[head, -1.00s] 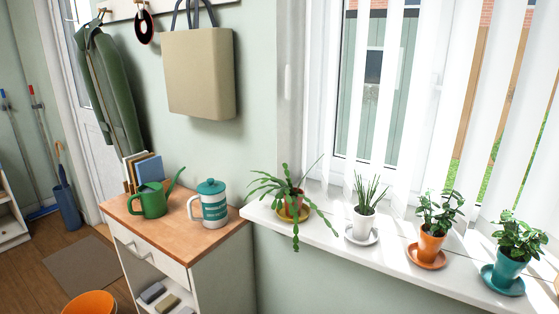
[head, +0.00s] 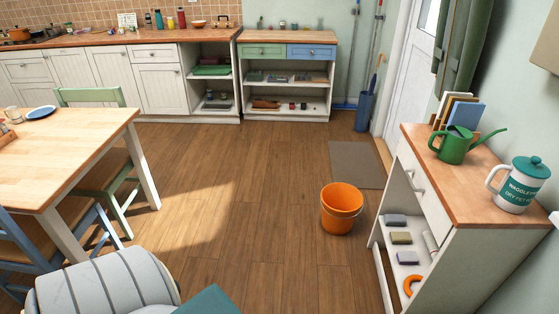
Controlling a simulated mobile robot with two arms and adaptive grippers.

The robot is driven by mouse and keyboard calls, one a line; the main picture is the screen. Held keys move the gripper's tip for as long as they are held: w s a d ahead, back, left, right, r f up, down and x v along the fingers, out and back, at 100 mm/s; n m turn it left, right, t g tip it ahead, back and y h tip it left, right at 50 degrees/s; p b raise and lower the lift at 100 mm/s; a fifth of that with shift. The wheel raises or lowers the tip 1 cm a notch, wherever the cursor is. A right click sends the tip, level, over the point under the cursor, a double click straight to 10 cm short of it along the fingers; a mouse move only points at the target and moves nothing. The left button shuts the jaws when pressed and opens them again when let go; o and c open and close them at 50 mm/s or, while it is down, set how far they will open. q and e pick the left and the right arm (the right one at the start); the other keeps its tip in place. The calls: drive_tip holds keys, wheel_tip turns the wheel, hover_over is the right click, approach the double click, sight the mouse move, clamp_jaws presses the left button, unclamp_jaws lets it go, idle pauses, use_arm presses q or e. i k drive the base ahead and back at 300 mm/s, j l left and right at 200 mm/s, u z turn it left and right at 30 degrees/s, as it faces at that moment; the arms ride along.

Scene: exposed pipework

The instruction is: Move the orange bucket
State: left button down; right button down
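The orange bucket (head: 341,208) stands upright on the wooden floor in the head view, right of the middle. It has a thin handle lying down around its side, and it looks empty. It is close to the white cabinet on the right and in front of a grey-brown mat. Neither of my grippers shows in the head view.
A wood-topped cabinet (head: 485,200) on the right holds a green watering can (head: 455,143) and a white canister (head: 519,186). A dining table (head: 75,165) with chairs is at left. A striped rounded object (head: 105,285) is at front left. Floor (head: 240,200) between is clear.

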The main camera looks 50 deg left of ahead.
sight(341, 203)
drive_tip(key=u, duration=1)
